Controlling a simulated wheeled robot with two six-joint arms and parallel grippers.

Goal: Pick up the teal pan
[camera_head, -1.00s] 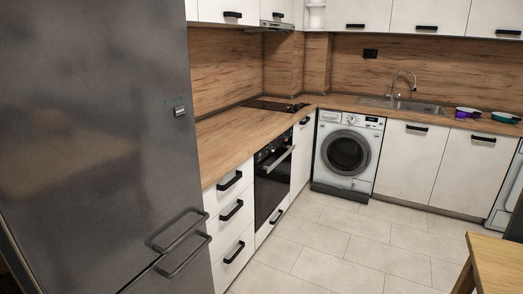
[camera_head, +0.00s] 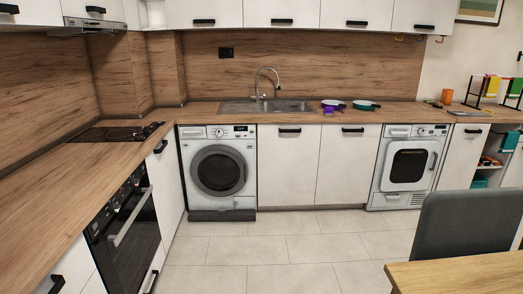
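The teal pan (camera_head: 366,105) sits on the back countertop, to the right of the sink. A purple pan (camera_head: 333,104) stands close to its left. Both are small and far off in the head view, so the pan's handle is hard to make out. Neither of my grippers shows in the head view.
The sink and tap (camera_head: 266,90) lie left of the pans. A washing machine (camera_head: 218,170) and a second front-loading machine (camera_head: 407,165) stand under the counter. A grey chair (camera_head: 463,222) and wooden table (camera_head: 455,275) block the lower right. The tiled floor (camera_head: 290,245) before the cabinets is clear.

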